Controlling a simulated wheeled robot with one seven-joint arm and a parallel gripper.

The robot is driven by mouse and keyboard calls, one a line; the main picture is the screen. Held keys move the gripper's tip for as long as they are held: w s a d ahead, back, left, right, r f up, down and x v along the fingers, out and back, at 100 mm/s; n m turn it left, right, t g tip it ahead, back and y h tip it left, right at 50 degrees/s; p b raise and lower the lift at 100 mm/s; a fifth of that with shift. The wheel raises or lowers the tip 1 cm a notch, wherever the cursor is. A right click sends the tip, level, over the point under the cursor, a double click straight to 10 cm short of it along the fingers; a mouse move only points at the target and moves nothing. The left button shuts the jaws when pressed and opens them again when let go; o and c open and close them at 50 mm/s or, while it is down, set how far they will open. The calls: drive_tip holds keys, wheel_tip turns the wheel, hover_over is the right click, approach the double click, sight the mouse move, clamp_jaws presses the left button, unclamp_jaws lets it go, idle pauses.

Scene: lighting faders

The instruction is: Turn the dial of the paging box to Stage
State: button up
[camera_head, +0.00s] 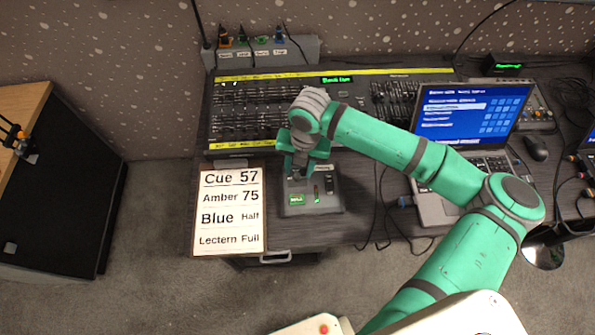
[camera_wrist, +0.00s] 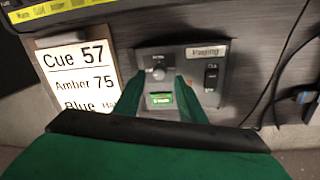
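The paging box (camera_head: 325,204) is a grey box on the desk, right of the cue card. In the wrist view its panel (camera_wrist: 190,55) shows a "Paging" label, a small round dial (camera_wrist: 158,73), a lit green display (camera_wrist: 161,99) and a dark switch (camera_wrist: 211,76). The display's text and the dial's marks are too small to read. My gripper (camera_head: 298,172) points down over the box's upper left. In the wrist view its green fingers (camera_wrist: 160,80) stand apart on either side of the dial, with a gap visible. Whether a fingertip touches the dial cannot be told.
A cue card (camera_head: 232,243) lies left of the box. A fader console (camera_head: 250,115) stands behind it, and an open laptop (camera_head: 470,120) to the right. Cables (camera_head: 378,215) hang between box and laptop. A mouse (camera_head: 535,148) lies farther right.

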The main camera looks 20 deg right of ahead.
sight(297, 176)
drive_tip(key=shift+a+f, duration=0.1)
drive_tip(key=shift+f, duration=1.3)
clamp_jaws()
